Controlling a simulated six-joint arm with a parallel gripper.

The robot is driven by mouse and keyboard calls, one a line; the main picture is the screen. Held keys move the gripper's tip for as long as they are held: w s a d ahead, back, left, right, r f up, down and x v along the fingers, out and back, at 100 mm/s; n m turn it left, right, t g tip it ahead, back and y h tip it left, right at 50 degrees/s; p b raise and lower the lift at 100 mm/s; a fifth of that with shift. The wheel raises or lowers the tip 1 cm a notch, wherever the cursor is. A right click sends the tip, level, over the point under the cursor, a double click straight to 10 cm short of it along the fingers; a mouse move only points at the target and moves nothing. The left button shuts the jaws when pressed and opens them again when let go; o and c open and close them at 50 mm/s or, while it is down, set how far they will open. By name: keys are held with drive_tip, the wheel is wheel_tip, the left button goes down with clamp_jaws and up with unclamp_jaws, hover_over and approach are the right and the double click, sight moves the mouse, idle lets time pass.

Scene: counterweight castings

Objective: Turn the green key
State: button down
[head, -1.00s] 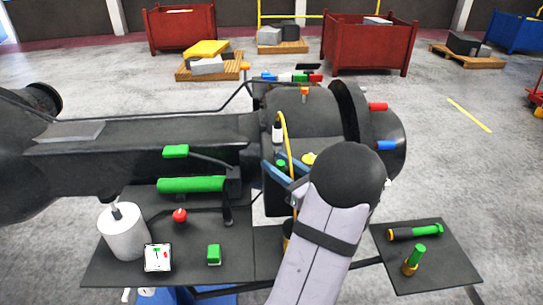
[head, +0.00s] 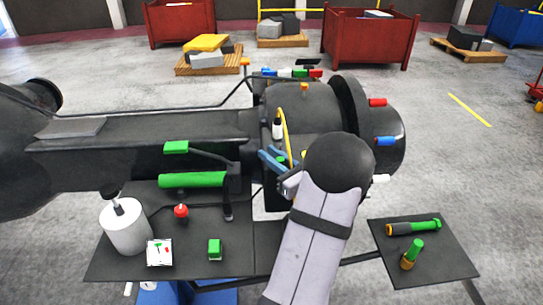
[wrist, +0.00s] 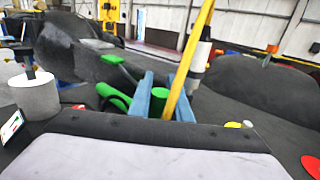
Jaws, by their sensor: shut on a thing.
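My gripper (head: 276,160) has two blue fingers, beside the dark machine in the middle of the head view. They also show in the wrist view (wrist: 161,98), on either side of a green piece (wrist: 158,102). The gripper is shut on this piece, which appears to be the green key; only its top shows between the fingers. In the head view just a small green spot of the key (head: 281,160) shows. My arm hides what lies below it, and I cannot tell which way the key is turned.
A yellow strip (wrist: 203,40) rises close beside the fingers, near a white-and-black bottle (head: 278,128). A green bar (head: 192,180) and green lever pad (head: 176,147) are to the left. A white cylinder (head: 126,229) stands front left; a dark tray (head: 445,262) is at right.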

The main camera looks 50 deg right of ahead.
drive_tip(key=shift+w+a+f+m+g+h+b, duration=0.1)
drive_tip(key=shift+w+m+g+h+b, duration=0.25)
drive_tip(key=shift+h+b, duration=0.3)
drive_tip(key=shift+w+a+r+m+g+h+b, duration=0.1)
drive_tip(key=shift+w+a+m+h+b, duration=0.1)
drive_tip(key=shift+m+h+b, duration=0.35)
drive_tip(key=shift+w+a+f+m+g+h+b, duration=0.15)
drive_tip(key=shift+w+m+h+b, duration=0.15)
drive_tip(key=shift+h+b, duration=0.4)
drive_tip(key=m+h+b, duration=0.1)
drive_tip(key=w+m+g+h+b, duration=0.1)
drive_tip(key=b, duration=0.1)
drive_tip(key=m+g+h+b, duration=0.1)
drive_tip(key=shift+w+d+r+h+b, duration=0.15)
drive_tip(key=shift+r+h+b, duration=0.1)
drive_tip(key=shift+h+b, duration=0.15)
drive_tip(key=c, duration=1.6)
unclamp_jaws()
